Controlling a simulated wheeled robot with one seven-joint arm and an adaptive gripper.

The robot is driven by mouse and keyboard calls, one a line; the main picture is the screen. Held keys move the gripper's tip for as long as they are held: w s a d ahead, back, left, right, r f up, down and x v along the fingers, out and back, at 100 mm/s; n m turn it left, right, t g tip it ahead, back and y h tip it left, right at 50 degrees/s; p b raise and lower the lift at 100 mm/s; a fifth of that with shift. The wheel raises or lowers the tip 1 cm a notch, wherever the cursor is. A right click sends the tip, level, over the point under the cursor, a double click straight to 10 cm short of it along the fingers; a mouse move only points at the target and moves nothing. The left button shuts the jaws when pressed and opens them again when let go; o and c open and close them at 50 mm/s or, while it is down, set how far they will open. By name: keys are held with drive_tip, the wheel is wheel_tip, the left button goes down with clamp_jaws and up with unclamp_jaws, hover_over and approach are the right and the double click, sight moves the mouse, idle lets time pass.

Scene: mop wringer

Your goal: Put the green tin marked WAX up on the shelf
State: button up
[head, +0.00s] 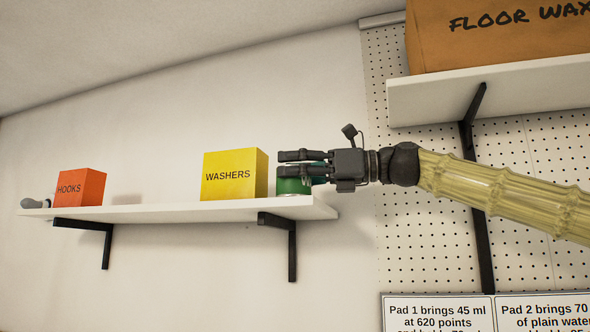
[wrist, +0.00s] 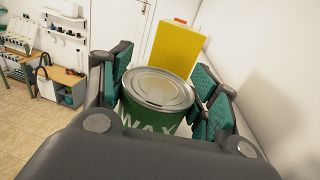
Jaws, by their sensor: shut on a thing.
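The green tin (head: 293,185) is at the right end of the white shelf (head: 160,213), just right of the yellow WASHERS box (head: 234,174). My gripper (head: 300,165) reaches in from the right and is shut on the tin. In the wrist view the tin (wrist: 158,100) stands upright between the finger pads, with its grey lid up and the letters WAX on its side. The tin's base is at the level of the shelf top; I cannot tell whether it touches. The fingers hide part of the tin.
An orange HOOKS box (head: 80,187) and a grey object (head: 34,203) stand at the shelf's left end. Bare shelf lies between the two boxes. A higher shelf (head: 490,90) at the right, above my arm, holds a FLOOR WAX carton (head: 500,35). Black brackets support both shelves.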

drive_tip(key=shift+f, duration=0.25)
drive_tip(key=o, duration=1.2)
drive_tip(key=s+d, duration=0.2)
drive_tip(key=d, duration=1)
